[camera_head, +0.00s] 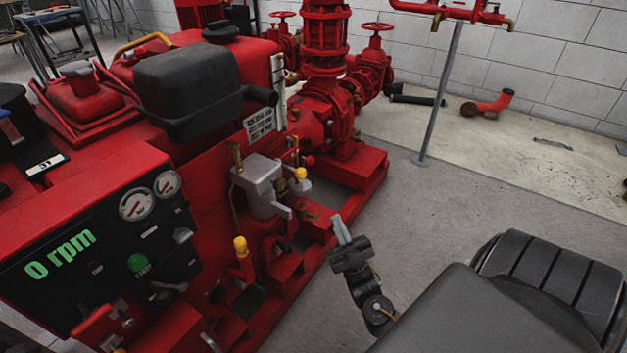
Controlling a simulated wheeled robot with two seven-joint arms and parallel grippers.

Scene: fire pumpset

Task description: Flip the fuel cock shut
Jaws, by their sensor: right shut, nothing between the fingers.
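The red pumpset engine (120,75) fills the left and middle of the head view. Two yellow-tipped levers show on its near side: one yellow knob (300,174) beside a grey metal housing (262,187), and a lower yellow cap (240,244) on a red stem. I cannot tell for certain which part is the fuel cock. My right gripper (340,228) is shut and empty. In the picture it is right of and below the upper knob, and right of the lower cap, apart from both. My left gripper is not in view.
A black control panel (100,235) with two gauges, a green button and a "0 rpm" display is at the left. Red pump pipework with handwheels (378,27) stands behind. A grey post (440,95) stands on the floor. Open grey floor (480,205) lies to the right.

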